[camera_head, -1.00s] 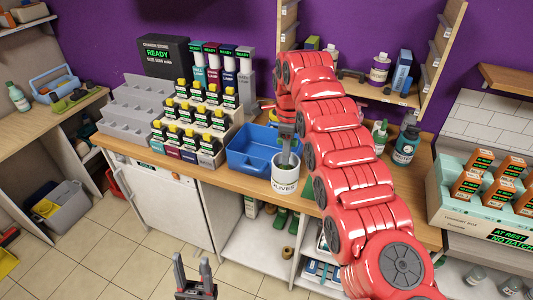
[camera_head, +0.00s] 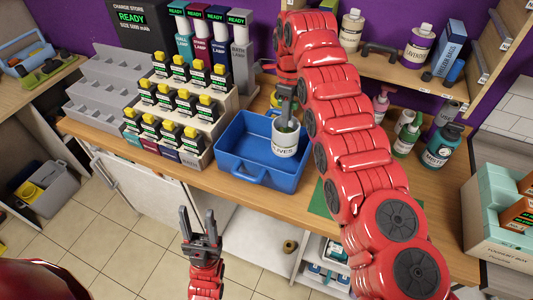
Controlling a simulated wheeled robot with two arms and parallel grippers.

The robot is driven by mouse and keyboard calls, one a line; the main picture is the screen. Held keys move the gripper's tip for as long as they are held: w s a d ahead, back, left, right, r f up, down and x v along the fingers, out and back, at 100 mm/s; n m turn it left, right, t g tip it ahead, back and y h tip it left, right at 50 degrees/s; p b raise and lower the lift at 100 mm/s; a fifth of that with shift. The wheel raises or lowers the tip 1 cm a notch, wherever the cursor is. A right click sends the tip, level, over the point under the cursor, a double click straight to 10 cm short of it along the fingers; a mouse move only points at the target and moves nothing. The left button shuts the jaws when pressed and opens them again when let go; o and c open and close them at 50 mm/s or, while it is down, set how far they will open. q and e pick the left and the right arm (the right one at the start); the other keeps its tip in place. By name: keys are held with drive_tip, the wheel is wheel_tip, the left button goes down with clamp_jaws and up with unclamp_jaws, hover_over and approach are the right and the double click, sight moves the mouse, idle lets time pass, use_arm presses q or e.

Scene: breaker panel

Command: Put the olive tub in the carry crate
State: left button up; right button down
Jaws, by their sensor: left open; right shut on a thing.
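The olive tub (camera_head: 285,144) is a white tub lettered OLIVES with a dark green top. My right gripper (camera_head: 287,118) is shut on it from above. The tub is upright and overlaps the right part of the blue carry crate (camera_head: 243,172) on the wooden counter. I cannot tell whether its bottom touches the crate floor or hangs above it. The crate is otherwise empty where I see it. My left gripper (camera_head: 201,236) is open and empty, low in front of the counter, over the floor.
A rack of yellow-topped packs (camera_head: 178,105) stands left of the crate, with grey stepped holders (camera_head: 95,92) beyond it. A blue bottle (camera_head: 442,146) and other bottles stand on the right behind my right arm. A shelf (camera_head: 400,75) hangs at the back.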

sight(286, 132)
wheel_tip(286, 132, down, 5)
drive_tip(key=p, duration=0.6)
drive_tip(key=shift+s+d+r, duration=0.1)
drive_tip(key=shift+s+r, duration=0.05)
drive_tip(key=shift+f+p, duration=0.45)
drive_tip(key=shift+f, duration=0.4)
drive_tip(key=shift+f+p, duration=0.3)
drive_tip(key=shift+f, duration=0.85)
drive_tip(key=c, duration=0.8)
unclamp_jaws()
drive_tip(key=shift+o, duration=0.2)
drive_tip(key=shift+r, duration=0.1)
